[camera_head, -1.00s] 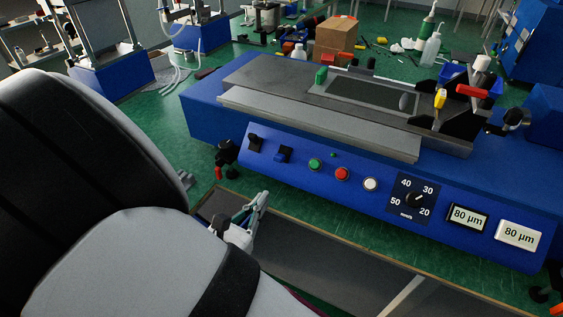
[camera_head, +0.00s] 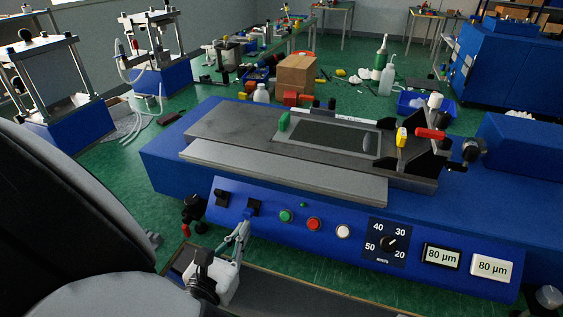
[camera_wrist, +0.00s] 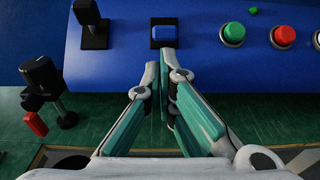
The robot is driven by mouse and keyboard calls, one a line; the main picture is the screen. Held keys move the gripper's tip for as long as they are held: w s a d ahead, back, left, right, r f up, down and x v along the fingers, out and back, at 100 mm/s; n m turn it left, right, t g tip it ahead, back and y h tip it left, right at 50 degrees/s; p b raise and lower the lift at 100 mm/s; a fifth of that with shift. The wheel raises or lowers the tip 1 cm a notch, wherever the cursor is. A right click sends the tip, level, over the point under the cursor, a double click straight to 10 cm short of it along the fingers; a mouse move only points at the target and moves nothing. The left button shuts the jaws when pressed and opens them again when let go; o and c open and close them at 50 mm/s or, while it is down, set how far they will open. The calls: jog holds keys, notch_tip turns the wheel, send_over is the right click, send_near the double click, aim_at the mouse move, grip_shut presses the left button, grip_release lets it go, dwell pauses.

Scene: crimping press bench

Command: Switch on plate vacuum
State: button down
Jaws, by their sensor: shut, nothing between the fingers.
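The blue machine (camera_head: 330,220) has a sloped front panel with a row of controls. A blue switch (camera_head: 252,207) on a dark base is second from the left; it also shows in the wrist view (camera_wrist: 164,34). My gripper (camera_head: 244,228) is shut and empty, with its tips right at the lower edge of this switch in the wrist view (camera_wrist: 160,68). I cannot tell whether the tips touch it. The machine's flat plate (camera_head: 335,137) lies on top. Which control is the plate vacuum is not labelled legibly.
A black toggle (camera_head: 221,197) stands left of the blue switch. Green (camera_head: 285,216), red (camera_head: 313,223) and white (camera_head: 343,231) buttons and a speed dial (camera_head: 389,243) are to the right. A black-and-red knob (camera_wrist: 40,80) sticks out at the left. A cardboard box (camera_head: 296,75) stands behind.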

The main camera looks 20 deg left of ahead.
aim_at(244, 215)
jog(key=shift+s+r+g+p, duration=0.2)
jog(key=shift+r+g+p, duration=0.4)
jog(key=shift+g+p, duration=0.35)
jog(key=shift+r+g+p, duration=0.2)
jog(key=shift+g+p, duration=0.15)
jog(key=r+g+p, duration=0.1)
jog(key=g+p, duration=0.1)
jog(key=r+g+p, duration=0.2)
jog(key=g+p, duration=0.1)
jog(key=shift+w+g+p, duration=0.25)
jog(key=shift+g+p, duration=0.05)
jog(key=shift+r+y, duration=0.2)
jog(key=shift+y, duration=0.1)
jog(key=shift+r+p, duration=0.45)
jog(key=shift+r, duration=0.15)
jog(key=shift+s, duration=0.1)
